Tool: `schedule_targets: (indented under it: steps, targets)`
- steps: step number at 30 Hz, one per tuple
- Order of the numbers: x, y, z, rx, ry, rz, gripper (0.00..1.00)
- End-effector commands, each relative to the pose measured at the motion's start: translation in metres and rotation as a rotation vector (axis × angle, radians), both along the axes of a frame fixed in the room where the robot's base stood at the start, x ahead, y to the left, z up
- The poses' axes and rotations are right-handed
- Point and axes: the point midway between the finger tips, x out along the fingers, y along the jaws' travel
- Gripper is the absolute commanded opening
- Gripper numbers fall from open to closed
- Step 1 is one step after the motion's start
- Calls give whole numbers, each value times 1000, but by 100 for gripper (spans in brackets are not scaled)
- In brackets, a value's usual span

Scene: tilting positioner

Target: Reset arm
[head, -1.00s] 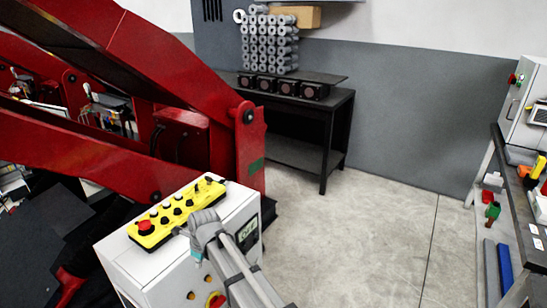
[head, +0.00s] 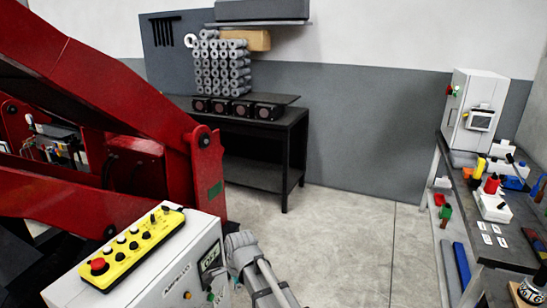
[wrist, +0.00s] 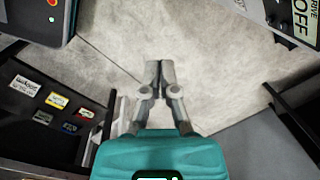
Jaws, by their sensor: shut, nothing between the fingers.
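My gripper (wrist: 159,68) is shut and empty in the wrist view, with its fingertips together over bare concrete floor. In the head view my grey arm (head: 258,272) reaches up from the bottom edge, just right of the white control cabinet (head: 187,262); the gripper's fingers cannot be made out there. The yellow button panel (head: 133,250) with a red stop button lies on top of the cabinet. The arm is beside the cabinet and clear of the panel.
The red positioner (head: 110,90) fills the left side. A black table (head: 262,125) with grey cylinders stands at the back wall. A workbench (head: 470,205) with tools and a white control box (head: 472,110) is at the right. The floor between (head: 340,235) is clear.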

Motion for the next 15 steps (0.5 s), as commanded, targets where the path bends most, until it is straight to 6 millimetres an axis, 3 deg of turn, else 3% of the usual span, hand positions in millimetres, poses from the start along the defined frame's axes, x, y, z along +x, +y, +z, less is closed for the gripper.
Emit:
schedule_targets:
  steps: [3,15]
  targets:
    - [-2,-35,0,-21,-10,95,0]
    - [-14,-137,-1,-87,-28,451,0]
